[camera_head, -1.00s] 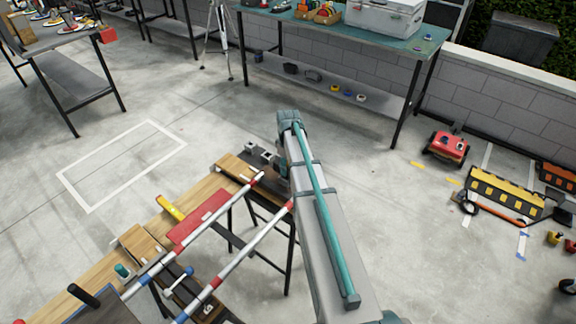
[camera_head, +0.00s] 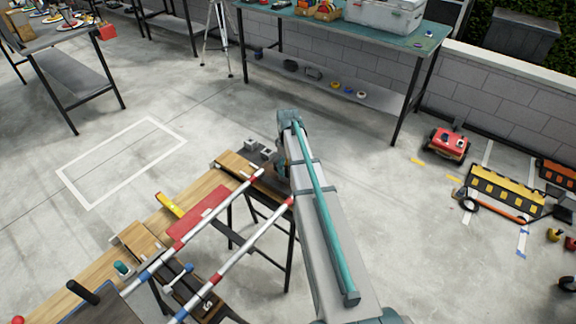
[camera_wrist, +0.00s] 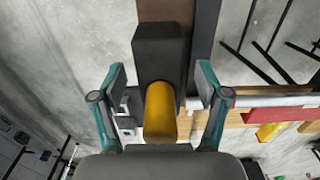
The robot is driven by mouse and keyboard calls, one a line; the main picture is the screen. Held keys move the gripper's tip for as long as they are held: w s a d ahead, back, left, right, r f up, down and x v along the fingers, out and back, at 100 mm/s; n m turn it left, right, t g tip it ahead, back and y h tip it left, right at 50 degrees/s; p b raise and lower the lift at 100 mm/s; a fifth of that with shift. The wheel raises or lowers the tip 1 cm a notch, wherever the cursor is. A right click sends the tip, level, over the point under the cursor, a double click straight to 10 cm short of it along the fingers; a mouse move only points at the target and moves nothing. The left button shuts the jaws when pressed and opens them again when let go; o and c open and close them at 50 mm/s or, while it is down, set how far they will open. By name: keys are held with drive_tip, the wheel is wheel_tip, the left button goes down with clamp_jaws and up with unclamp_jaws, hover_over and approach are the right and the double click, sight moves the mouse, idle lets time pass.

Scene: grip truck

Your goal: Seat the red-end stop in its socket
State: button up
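My gripper (camera_wrist: 160,82) is open in the wrist view, with its two teal fingers apart. A dark block (camera_wrist: 159,45) with a yellow-orange rounded knob (camera_wrist: 160,112) lies between and beyond the fingers. Gaps show on both sides of the knob, so the fingers do not touch it. I cannot tell for sure whether this is the red-end stop. In the head view, my forearm hides the gripper and part of the bench end. Two striped rails (camera_head: 236,260) have red bands near that end. The socket cannot be made out.
The wooden bench (camera_head: 200,190) carries a red plate (camera_head: 199,214), a yellow tool (camera_head: 168,205) and small grey blocks (camera_head: 250,146). A teal-topped table (camera_head: 390,40) stands behind. Open floor surrounds the bench.

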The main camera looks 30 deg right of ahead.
drive_tip(key=shift+r, duration=0.1)
wheel_tip(320, 180, up, 12)
drive_tip(key=shift+f, duration=0.1)
idle(0.6)
